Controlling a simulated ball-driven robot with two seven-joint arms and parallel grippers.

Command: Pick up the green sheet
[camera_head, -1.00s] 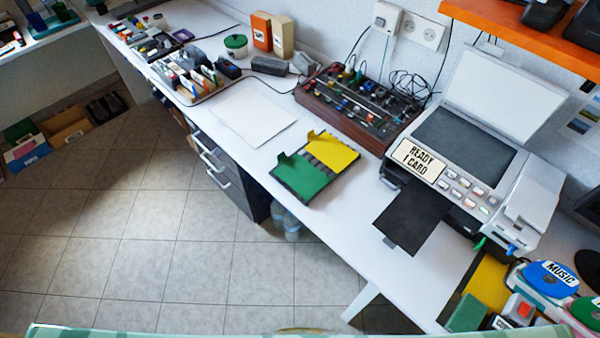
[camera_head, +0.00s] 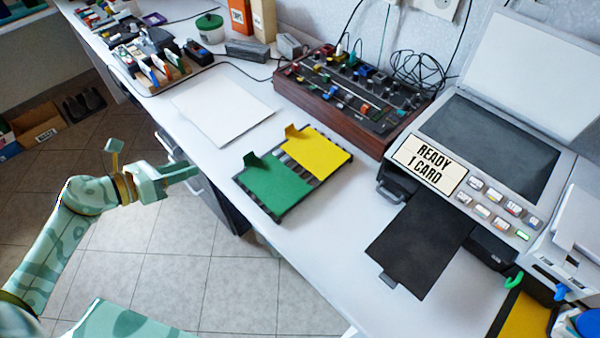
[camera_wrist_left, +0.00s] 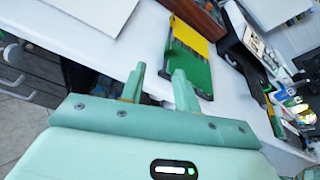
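The green sheet (camera_head: 275,185) lies on the near-left half of a dark ribbed tray (camera_head: 313,187) on the white table, with a raised tab at its far-left corner. A yellow sheet (camera_head: 317,152) lies beside it on the same tray. My left gripper (camera_head: 196,172) is left of the tray, off the table's front edge and apart from the green sheet. In the left wrist view its two fingers (camera_wrist_left: 158,78) are spread and empty, with the green sheet (camera_wrist_left: 188,67) beyond them. My right gripper is not in view.
A printer (camera_head: 490,150) labelled "READY 1 CARD" stands at the right with a black tray (camera_head: 420,243) sticking out. A mixer-like box (camera_head: 350,100) is behind the sheets. White paper (camera_head: 222,108) lies to the left. Table between the sheets and the black tray is clear.

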